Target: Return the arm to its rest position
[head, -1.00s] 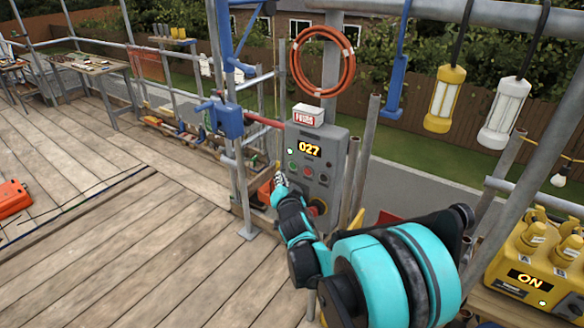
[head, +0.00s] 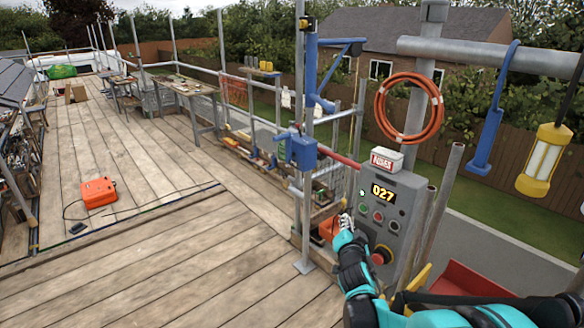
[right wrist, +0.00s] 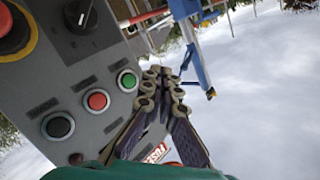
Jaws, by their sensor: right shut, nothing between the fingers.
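My right arm, teal and black, comes in from the lower right of the head view. Its gripper (head: 345,221) is shut and empty, just left of the grey control box (head: 382,212). In the right wrist view the closed fingers (right wrist: 164,74) are beside the green button (right wrist: 127,80), with the red button (right wrist: 97,101) and a dark button (right wrist: 59,125) further left. Whether the fingertips touch the box is unclear. My left gripper is not in view.
A scaffold post with a blue hoist unit (head: 302,152) stands left of the box. An orange cable coil (head: 409,108), a blue hanging bracket (head: 490,120) and a yellow lamp (head: 544,160) hang at right. An orange case (head: 98,192) lies on the open plank deck.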

